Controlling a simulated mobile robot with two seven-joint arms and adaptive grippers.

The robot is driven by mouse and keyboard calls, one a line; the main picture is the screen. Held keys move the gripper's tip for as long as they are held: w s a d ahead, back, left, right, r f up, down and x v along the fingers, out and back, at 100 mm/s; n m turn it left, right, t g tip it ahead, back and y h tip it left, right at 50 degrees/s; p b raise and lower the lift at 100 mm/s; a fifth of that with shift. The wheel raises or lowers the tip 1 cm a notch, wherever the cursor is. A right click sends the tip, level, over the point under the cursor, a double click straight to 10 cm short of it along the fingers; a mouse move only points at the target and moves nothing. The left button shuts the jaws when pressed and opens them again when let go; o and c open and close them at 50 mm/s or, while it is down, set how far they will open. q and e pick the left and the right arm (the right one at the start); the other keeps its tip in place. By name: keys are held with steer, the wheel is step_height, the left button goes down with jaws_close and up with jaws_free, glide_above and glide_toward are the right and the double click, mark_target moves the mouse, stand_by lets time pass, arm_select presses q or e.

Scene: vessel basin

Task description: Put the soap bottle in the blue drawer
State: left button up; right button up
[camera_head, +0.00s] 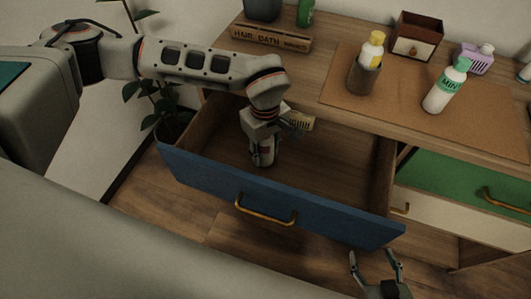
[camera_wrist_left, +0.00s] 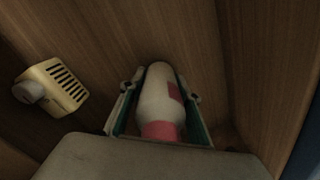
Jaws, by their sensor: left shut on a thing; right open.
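The blue drawer (camera_head: 290,209) is pulled open, with its brass handle facing forward. My left gripper (camera_head: 263,158) is inside the drawer's left part, shut on a white bottle with pink-red parts. In the left wrist view the bottle (camera_wrist_left: 158,100) lies between the two fingers (camera_wrist_left: 158,108). I cannot tell whether it touches the drawer floor. A white bottle with a green cap (camera_head: 443,90) stands on the countertop; I cannot tell which bottle is the soap bottle. My right gripper (camera_head: 376,268) is open and empty in front of the drawer's right corner.
A cream slotted box (camera_head: 300,121) is in the drawer, beside my left gripper; it also shows in the left wrist view (camera_wrist_left: 56,87). The drawer's right half is clear. A yellow-topped bottle in a brown cup (camera_head: 364,79) stands on the counter. A green drawer (camera_head: 470,184) is at right.

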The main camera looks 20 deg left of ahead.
arm_select(q)
steer(key=shift+f, duration=0.7)
steer(key=shift+r, duration=0.1)
steer(key=o, duration=1.2)
steer(key=shift+f, duration=0.2)
steer(key=shift+o, duration=0.2)
step_height(320, 180, up, 12)
steer(key=shift+r+p, duration=0.2)
steer(key=shift+p, duration=0.7)
